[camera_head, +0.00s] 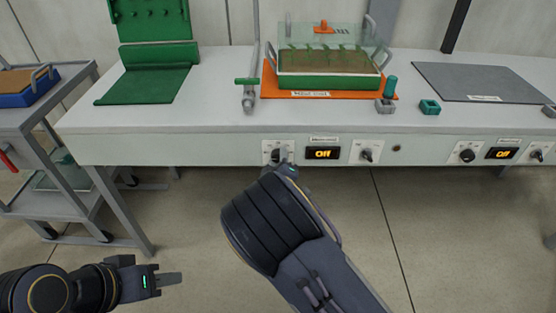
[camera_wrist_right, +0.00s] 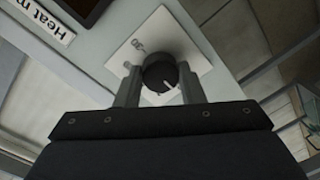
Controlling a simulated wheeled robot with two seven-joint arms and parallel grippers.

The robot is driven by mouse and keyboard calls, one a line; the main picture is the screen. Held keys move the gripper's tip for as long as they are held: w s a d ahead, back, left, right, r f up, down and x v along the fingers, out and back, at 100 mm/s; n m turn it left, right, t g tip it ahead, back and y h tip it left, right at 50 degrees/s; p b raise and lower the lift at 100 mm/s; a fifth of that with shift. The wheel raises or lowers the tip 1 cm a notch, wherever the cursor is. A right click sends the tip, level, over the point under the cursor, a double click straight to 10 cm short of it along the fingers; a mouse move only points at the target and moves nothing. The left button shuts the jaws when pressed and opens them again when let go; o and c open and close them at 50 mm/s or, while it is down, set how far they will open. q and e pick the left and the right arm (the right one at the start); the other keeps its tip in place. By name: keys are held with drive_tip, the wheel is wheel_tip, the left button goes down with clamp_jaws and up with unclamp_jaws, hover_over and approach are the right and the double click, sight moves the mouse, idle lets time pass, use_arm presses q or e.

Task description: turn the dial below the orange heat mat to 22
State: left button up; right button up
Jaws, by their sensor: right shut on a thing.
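The orange heat mat (camera_head: 395,96) lies on the bench with a seed tray on it. On the front panel below it are a black dial (camera_wrist_right: 157,70) on a white plate (camera_wrist_right: 195,58), a display (camera_head: 322,153) reading "Off", and a second knob (camera_head: 367,154). My right gripper (camera_head: 280,161) is at the left dial; in the right wrist view its fingers (camera_wrist_right: 159,84) stand on both sides of the dial, shut on it. The dial's white mark points toward the gripper, slightly right. In the head view my wrist partly hides this dial. My left gripper (camera_head: 168,279) is low at left, empty, its opening unclear.
A green mat (camera_head: 150,85) lies left on the bench, a grey mat (camera_head: 485,82) right. Another knob (camera_head: 466,156) and an "Off" display (camera_head: 503,153) are further right on the panel. A grey cart (camera_head: 88,135) stands left. The floor in front is clear.

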drive_tip(key=o, duration=1)
drive_tip(key=shift+s, duration=0.1)
drive_tip(key=s, duration=0.7)
drive_tip(key=shift+s+r+p, duration=0.25)
drive_tip(key=shift+s+p, duration=0.1)
drive_tip(key=shift+p, duration=0.05)
